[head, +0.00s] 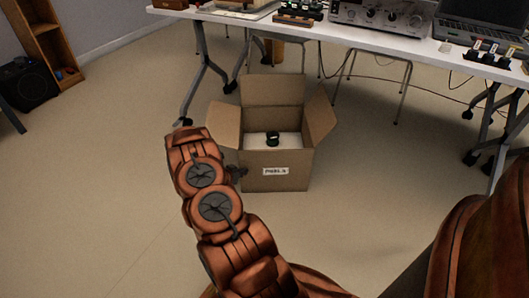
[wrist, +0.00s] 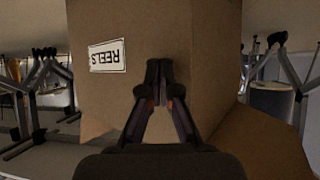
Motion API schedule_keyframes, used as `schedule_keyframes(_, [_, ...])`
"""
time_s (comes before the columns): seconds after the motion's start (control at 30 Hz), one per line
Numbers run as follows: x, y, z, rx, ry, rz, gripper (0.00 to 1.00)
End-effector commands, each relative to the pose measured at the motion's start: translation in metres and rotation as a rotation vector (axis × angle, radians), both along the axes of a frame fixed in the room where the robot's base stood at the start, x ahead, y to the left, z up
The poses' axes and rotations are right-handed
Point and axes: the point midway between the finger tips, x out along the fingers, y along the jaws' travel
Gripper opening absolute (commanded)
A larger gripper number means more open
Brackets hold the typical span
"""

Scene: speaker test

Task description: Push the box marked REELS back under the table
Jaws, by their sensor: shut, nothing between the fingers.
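The open cardboard box (head: 298,160) stands upright on the floor in front of the table (head: 335,30), its flaps spread. Its white front label (head: 276,171) is small in the head view but reads REELS upside down in the wrist view (wrist: 107,55). A pale block with a dark round thing on top (head: 272,138) shows inside. My gripper (head: 238,174) is at the box's lower left front, partly hidden by my arm. In the wrist view my gripper (wrist: 159,70) is shut and empty, its fingertips pointing at the front wall (wrist: 212,60). I cannot tell whether they touch it.
Table legs on casters (head: 205,75) stand behind left of the box, and more legs (head: 490,125) stand at right. A stool (head: 375,75) and loose cables are under the table. Electronics (head: 380,15) sit on top.

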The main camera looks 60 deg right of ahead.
Motion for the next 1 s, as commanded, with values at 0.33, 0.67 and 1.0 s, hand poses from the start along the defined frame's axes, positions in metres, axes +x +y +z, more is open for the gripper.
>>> schedule_keyframes(0.33, [-0.003, -0.021, -0.001, 0.0, -0.001, -0.002, 0.0])
schedule_keyframes(0.67, [-0.004, -0.04, 0.0, -0.002, -0.002, -0.002, 0.0])
schedule_keyframes(1.0, [-0.006, -0.058, 0.0, -0.003, -0.001, -0.001, 0.0])
